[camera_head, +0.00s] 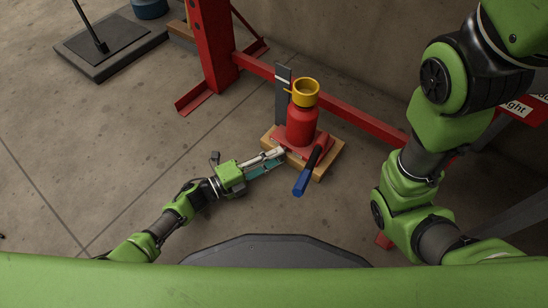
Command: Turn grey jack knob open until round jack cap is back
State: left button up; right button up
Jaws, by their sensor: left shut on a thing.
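The red bottle jack (301,126) stands upright on a wooden block (322,172), with a round yellow cap (306,89) at its top. My left gripper (277,153) reaches in from the left at the foot of the jack, low beside its red base. Its fingers are shut on the grey jack knob, which is mostly hidden between the fingertips. How far the knob is turned cannot be told. My right arm rises at the right of the view, and its gripper is out of view.
A lever with a blue grip (302,183) slopes down from the jack towards me, just right of the left gripper. A red frame (215,50) with a low red beam (350,118) runs behind the jack.

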pick_arm(q)
jog(key=o, duration=1.1)
jog(key=v, duration=1.2)
jog(key=shift+a, duration=0.1)
jog(key=shift+r, duration=0.1)
